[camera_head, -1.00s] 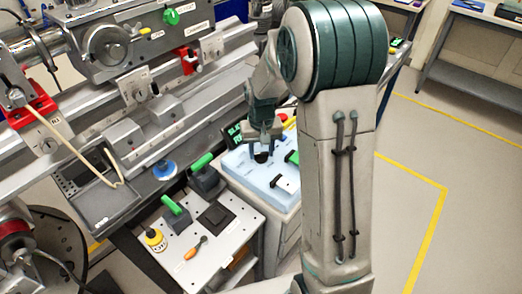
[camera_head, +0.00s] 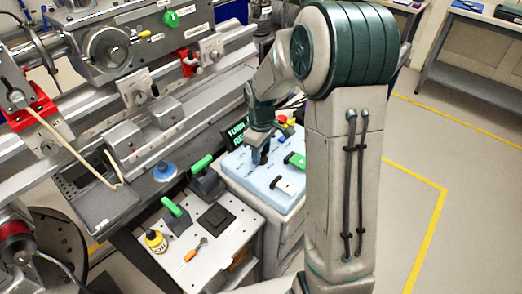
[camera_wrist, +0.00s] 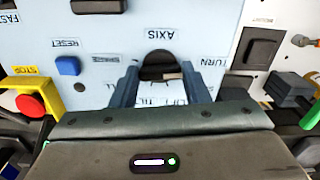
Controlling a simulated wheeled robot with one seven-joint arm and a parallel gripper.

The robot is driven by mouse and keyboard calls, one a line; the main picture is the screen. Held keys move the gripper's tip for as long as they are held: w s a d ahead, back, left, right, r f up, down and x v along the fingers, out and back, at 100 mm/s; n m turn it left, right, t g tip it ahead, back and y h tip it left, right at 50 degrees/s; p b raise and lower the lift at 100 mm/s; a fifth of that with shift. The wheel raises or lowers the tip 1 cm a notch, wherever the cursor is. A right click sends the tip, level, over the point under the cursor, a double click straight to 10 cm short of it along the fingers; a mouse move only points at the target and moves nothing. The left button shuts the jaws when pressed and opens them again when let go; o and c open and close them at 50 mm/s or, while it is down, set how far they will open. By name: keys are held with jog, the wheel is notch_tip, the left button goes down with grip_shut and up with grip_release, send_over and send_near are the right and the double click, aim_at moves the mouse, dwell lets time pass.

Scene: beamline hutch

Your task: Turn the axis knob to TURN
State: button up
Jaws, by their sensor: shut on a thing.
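The axis knob (camera_wrist: 158,60) is a dark round knob on a pale blue panel (camera_wrist: 215,30), under an upside-down AXIS label. A TURN label (camera_wrist: 208,63) is right of it and another label, hard to read, is at its left. A small light mark shows on the knob's lower right edge. My gripper (camera_wrist: 160,76) has one finger on each side of the knob and is shut on it. In the head view my gripper (camera_head: 258,154) reaches down onto the panel; the knob is hidden there.
A blue RESET button (camera_wrist: 68,65) and a red STOP button (camera_wrist: 30,105) in a yellow housing sit left of the knob in the wrist view. Dark switches flank the panel. In the head view a green-text display (camera_head: 236,133) stands behind, and the lathe (camera_head: 130,130) is left.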

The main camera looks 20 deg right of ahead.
aim_at(261, 154)
jog(key=shift+n, duration=0.4)
jog(key=o, duration=1)
notch_tip(261, 154, up, 14)
jog(key=shift+f, duration=0.1)
dwell(0.3)
jog(key=s+m+t, duration=0.1)
jog(key=s+m, duration=0.2)
jog(key=s, duration=0.4)
jog(key=s+m+t+p, duration=0.1)
jog(key=s+m, duration=0.2)
jog(key=s, duration=0.4)
jog(key=s+r+m, duration=0.1)
jog(key=s+m, duration=0.2)
jog(key=s, duration=0.4)
jog(key=shift+a+m+t, duration=0.15)
jog(key=shift+m+t, duration=0.15)
jog(key=shift+t, duration=0.1)
